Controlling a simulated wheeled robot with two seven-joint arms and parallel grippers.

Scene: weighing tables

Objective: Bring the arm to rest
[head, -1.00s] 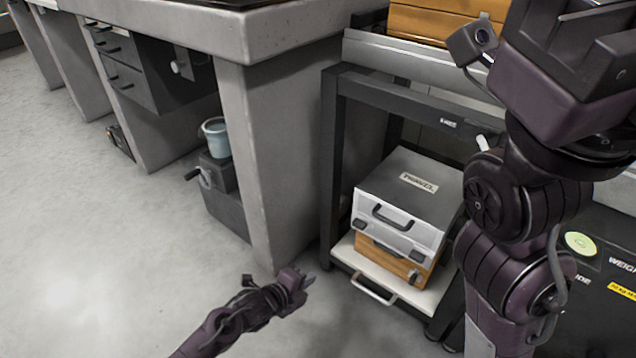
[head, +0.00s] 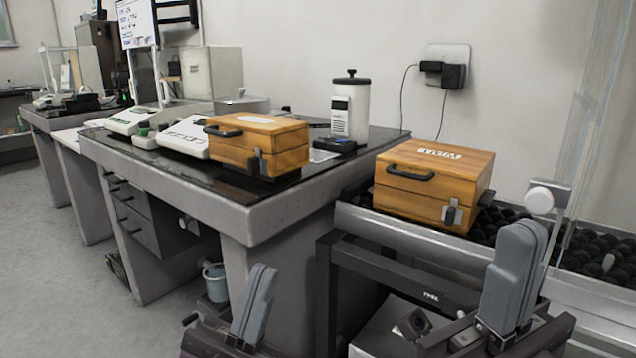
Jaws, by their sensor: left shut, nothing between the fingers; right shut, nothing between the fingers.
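My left gripper (head: 255,305) points upward at the bottom middle of the head view, in front of the weighing table. Its grey fingers are together with nothing between them. My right gripper (head: 512,275) points upward at the lower right, in front of the roller conveyor. Its grey fingers are also together and empty. Neither gripper visibly holds anything. Most of both arms is hidden below the picture's edge.
A wooden case (head: 432,190) sits on the roller conveyor (head: 580,255) at the right. Another wooden case (head: 258,145) stands on the weighing table (head: 180,192), near a white canister (head: 350,108). A blue bucket (head: 215,282) is beneath the table. Clear floor (head: 50,250) lies left.

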